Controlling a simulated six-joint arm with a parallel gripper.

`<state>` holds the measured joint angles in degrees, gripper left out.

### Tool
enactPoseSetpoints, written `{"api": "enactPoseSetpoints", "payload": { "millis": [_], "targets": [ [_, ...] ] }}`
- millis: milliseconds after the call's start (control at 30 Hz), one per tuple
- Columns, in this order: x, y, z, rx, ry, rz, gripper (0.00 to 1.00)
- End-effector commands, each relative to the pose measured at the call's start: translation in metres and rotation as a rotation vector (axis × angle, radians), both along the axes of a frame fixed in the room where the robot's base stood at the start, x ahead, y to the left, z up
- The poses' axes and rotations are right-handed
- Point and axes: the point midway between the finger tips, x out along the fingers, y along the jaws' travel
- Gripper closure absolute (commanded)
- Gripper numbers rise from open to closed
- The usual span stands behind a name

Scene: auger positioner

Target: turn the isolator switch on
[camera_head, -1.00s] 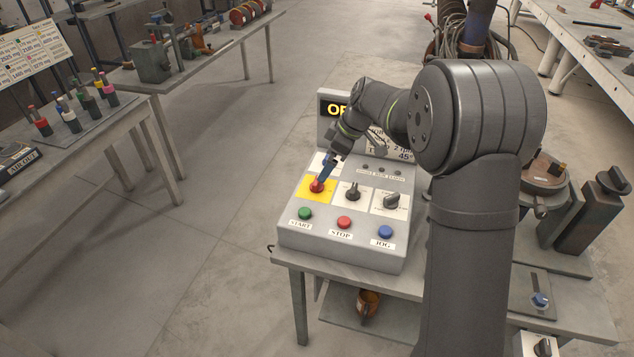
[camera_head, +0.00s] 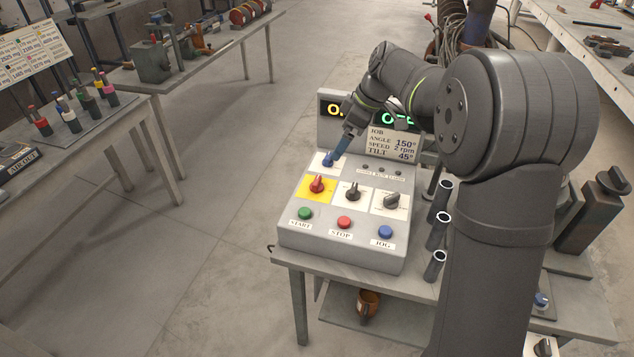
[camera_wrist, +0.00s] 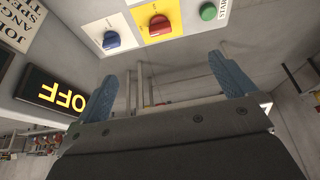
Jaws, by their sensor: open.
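The control box (camera_head: 290,235) stands on a bench. A red knob on a yellow plate (camera_head: 317,184), which looks like the isolator switch, is at its left; its label is not readable. The red knob also shows in the wrist view (camera_wrist: 159,25), clear of my fingers. A blue knob (camera_head: 328,159) on a white plate is just behind it, also seen in the wrist view (camera_wrist: 111,39). My gripper (camera_head: 341,149) is above the back left of the box, near the blue knob. In the wrist view my gripper (camera_wrist: 163,70) is open with nothing between its blue fingers.
A yellow-lit display (camera_wrist: 57,92) reads OFF. Black knobs (camera_head: 353,191) and start, stop and jog buttons (camera_head: 344,222) share the panel. A job card (camera_head: 392,143) stands behind. Several grey tubes (camera_head: 437,232) are right of the box. The floor to the left is clear.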

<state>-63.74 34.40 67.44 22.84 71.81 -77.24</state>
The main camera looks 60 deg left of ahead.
Motion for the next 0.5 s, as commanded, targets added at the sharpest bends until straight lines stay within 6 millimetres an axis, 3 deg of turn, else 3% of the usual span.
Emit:
{"api": "enactPoseSetpoints", "payload": {
  "millis": [167,433,500],
  "targets": [
    [0.0044,-0.0040,0.0136,0.001,-0.001,0.000,0.00],
    [0.0046,-0.0046,0.0147,-0.001,0.001,0.000,0.00],
    [0.0019,-0.0026,0.0135,-0.003,-0.001,0.002,0.14]
  ]
}}
